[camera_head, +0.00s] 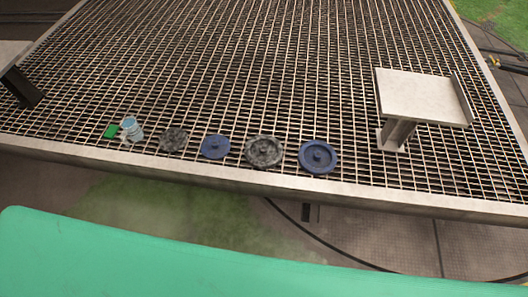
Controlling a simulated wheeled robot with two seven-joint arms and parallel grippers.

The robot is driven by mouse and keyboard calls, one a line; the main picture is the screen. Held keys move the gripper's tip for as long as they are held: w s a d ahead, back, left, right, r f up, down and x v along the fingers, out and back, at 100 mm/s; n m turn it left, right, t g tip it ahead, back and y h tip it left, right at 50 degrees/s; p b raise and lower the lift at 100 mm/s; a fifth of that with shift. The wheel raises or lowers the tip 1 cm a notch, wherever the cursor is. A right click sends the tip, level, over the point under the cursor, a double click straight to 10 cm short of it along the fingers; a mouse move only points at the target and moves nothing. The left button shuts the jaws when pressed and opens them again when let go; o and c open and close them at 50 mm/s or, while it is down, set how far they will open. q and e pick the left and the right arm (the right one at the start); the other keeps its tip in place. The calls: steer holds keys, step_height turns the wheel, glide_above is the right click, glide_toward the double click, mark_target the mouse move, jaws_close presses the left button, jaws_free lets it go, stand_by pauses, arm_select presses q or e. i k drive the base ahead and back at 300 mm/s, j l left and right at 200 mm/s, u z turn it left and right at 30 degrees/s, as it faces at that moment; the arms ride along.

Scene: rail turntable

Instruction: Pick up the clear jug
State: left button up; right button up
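A small clear, bluish jug (131,129) stands near the front edge of the metal grating (250,60), at the left of a row of items. A small green piece (111,131) is right beside its left side; I cannot tell if it is part of the jug or a separate thing. No gripper shows in the head view, so neither hand is seen near the jug.
Right of the jug lie a dark grey disc (173,139), a blue disc (216,146), a mottled grey disc (264,151) and a blue ring-like disc (318,156). A raised metal plate (420,95) stands at right. The middle grating is clear.

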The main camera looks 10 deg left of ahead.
mark_target(130, 133)
steer(key=u, duration=1)
